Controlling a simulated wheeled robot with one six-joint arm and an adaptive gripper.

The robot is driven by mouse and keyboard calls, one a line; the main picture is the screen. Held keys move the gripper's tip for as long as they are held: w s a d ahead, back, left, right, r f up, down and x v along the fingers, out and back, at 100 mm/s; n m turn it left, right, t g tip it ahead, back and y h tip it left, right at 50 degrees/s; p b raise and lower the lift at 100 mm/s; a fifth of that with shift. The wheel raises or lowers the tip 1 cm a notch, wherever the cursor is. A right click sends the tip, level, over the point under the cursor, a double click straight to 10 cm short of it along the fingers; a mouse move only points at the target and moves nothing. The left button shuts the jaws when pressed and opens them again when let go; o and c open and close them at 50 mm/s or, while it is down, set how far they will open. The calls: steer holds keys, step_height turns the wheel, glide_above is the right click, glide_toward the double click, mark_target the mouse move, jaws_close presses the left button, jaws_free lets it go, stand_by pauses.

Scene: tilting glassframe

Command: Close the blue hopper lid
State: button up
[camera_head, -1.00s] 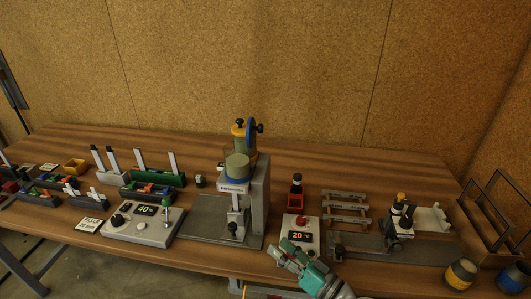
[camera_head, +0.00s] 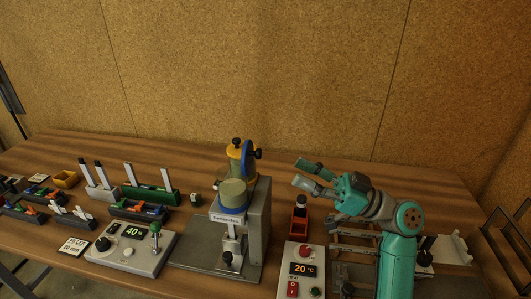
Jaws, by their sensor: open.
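The blue hopper lid (camera_head: 249,155) stands raised on edge at the right of the yellow hopper (camera_head: 235,152), on top of the grey dosing machine (camera_head: 258,215). A black knob sticks out from the lid's right side. The lid looks small and is seen nearly edge-on, so its exact angle is hard to tell. My gripper (camera_head: 308,174) is open and empty. Its two fingers point left toward the lid, to its right and a little lower in the picture, with a clear gap between. Nothing touches the lid.
A grey-green cylinder with a blue band (camera_head: 232,195) sits in front of the hopper. The 40% box (camera_head: 132,248) is left. The table behind is clear.

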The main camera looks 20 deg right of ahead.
mark_target(261, 154)
steer(key=x, duration=0.9)
steer(key=shift+a, duration=0.1)
jaws_close()
